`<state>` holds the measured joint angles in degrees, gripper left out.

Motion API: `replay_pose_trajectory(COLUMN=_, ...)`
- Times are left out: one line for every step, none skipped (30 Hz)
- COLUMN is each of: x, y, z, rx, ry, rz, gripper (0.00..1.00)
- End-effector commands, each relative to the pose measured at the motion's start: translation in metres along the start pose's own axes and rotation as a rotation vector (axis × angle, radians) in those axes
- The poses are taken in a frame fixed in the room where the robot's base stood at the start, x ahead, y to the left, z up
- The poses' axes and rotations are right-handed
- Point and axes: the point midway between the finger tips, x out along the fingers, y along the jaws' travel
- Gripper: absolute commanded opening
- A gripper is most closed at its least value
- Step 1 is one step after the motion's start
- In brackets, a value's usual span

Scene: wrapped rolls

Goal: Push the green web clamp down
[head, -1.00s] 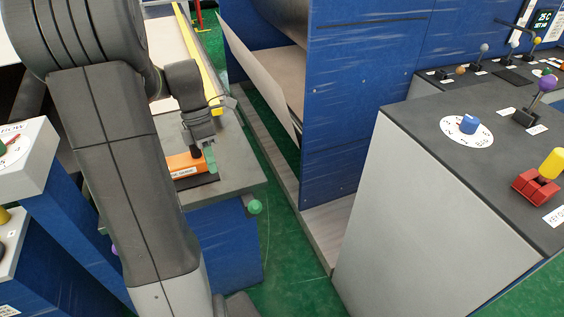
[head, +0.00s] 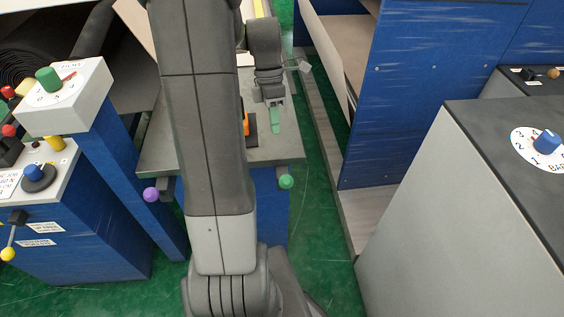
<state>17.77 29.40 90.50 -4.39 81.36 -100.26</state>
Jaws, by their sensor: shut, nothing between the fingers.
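The green web clamp appears to be the green ball knob (head: 286,181) at the front right corner of the grey-topped bench (head: 165,150). A short dark piece joins it to the bench edge. My gripper (head: 275,128) is over the right part of the bench top, above and slightly left of the green knob in the picture, and apart from it. Its green fingertips are together and hold nothing. My arm hides the middle of the bench.
An orange block (head: 246,124) on a dark base is partly hidden beside my gripper. A purple ball knob (head: 151,194) is at the bench's front left. Control stands (head: 75,105) are at left. A large grey cabinet (head: 450,215) is at right, with green floor between.

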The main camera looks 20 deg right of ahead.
Motion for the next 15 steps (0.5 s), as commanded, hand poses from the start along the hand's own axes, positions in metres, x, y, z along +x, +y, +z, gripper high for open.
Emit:
replay_pose_trajectory(x=0.01, y=-0.001, z=0.0, rx=0.0, ry=0.001, rz=-0.004, gripper=0.0)
replay_pose_trajectory(x=0.015, y=-0.001, z=0.0, rx=0.0, ry=0.001, rz=-0.005, gripper=0.0)
replay_pose_trajectory(x=0.024, y=-0.001, z=0.0, rx=0.0, ry=0.002, rz=-0.006, gripper=0.0)
replay_pose_trajectory(x=0.031, y=-0.001, z=0.0, rx=0.0, ry=0.002, rz=-0.006, gripper=0.0)
replay_pose_trajectory(x=0.037, y=-0.001, z=0.0, rx=0.0, ry=0.002, rz=-0.007, gripper=0.0)
replay_pose_trajectory(x=0.046, y=-0.001, z=0.0, rx=0.0, ry=0.002, rz=-0.006, gripper=0.0)
replay_pose_trajectory(x=0.053, y=-0.001, z=0.0, rx=0.0, ry=0.001, rz=-0.006, gripper=0.0)
replay_pose_trajectory(x=0.059, y=-0.001, z=0.0, rx=0.0, ry=0.002, rz=-0.007, gripper=0.0)
replay_pose_trajectory(x=0.068, y=-0.001, z=0.0, rx=0.0, ry=0.001, rz=-0.007, gripper=0.0)
replay_pose_trajectory(x=0.074, y=-0.001, z=0.0, rx=0.0, ry=0.001, rz=-0.006, gripper=0.0)
replay_pose_trajectory(x=0.08, y=-0.001, z=0.0, rx=0.0, ry=0.001, rz=-0.006, gripper=0.0)
replay_pose_trajectory(x=0.088, y=-0.001, z=0.0, rx=-0.001, ry=0.001, rz=-0.006, gripper=0.0)
replay_pose_trajectory(x=0.088, y=-0.006, z=0.0, rx=0.0, ry=0.0, rz=-0.003, gripper=0.0)
replay_pose_trajectory(x=0.088, y=-0.012, z=0.0, rx=0.0, ry=0.0, rz=-0.001, gripper=0.0)
replay_pose_trajectory(x=0.09, y=-0.017, z=0.0, rx=0.0, ry=0.0, rz=-0.001, gripper=0.0)
